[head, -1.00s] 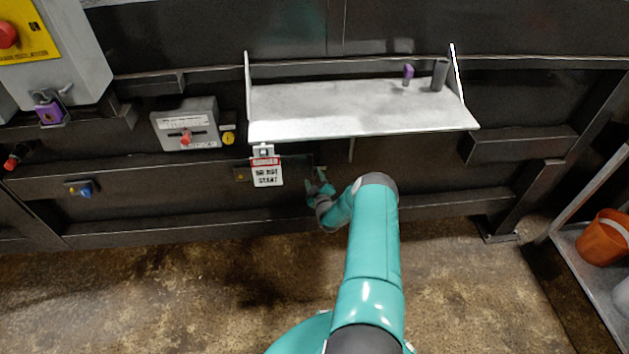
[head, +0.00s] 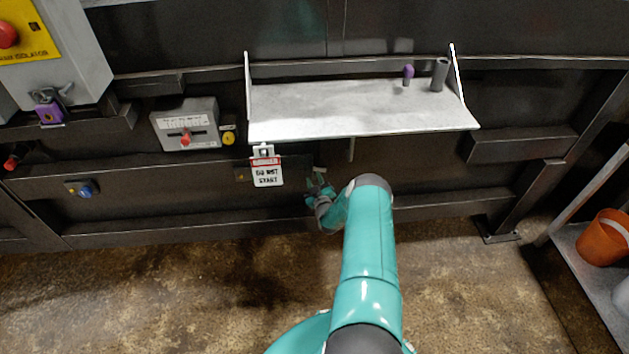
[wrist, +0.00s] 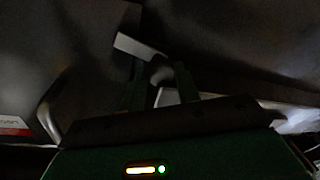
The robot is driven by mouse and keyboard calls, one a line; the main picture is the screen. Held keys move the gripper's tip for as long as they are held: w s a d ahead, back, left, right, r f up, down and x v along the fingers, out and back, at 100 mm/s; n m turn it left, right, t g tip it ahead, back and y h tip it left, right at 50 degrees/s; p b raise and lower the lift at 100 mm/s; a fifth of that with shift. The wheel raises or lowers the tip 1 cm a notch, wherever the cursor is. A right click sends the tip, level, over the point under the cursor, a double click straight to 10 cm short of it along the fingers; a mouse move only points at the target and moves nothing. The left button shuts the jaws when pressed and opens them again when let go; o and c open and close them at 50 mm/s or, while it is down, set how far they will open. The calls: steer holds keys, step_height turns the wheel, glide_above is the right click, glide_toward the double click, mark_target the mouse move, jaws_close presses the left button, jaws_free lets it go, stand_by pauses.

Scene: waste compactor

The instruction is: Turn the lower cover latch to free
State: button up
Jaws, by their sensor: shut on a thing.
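My gripper (head: 319,183) is at the dark frame just below the shelf, right of the hanging tag. In the wrist view its two dark fingers (wrist: 160,88) are shut on a small grey part, which I take as the lower cover latch (wrist: 139,47). A pale bar of it sticks out past the fingers at the upper left. In the head view only a small pale bit of the latch (head: 320,169) shows above the fingers. The wrist view is very dark, so the latch's exact angle is hard to tell.
A grey shelf (head: 340,110) juts out above my gripper, with a purple-topped peg (head: 408,74) and a dark cylinder (head: 439,75) on it. A "do not start" tag (head: 267,171) hangs close on the left. A side rack holds an orange bucket (head: 604,238) at the right.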

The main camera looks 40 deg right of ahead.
steer(key=o, duration=1)
steer(key=v, duration=1.4)
steer(key=shift+w+f, duration=0.1)
steer(key=shift+c, duration=0.5)
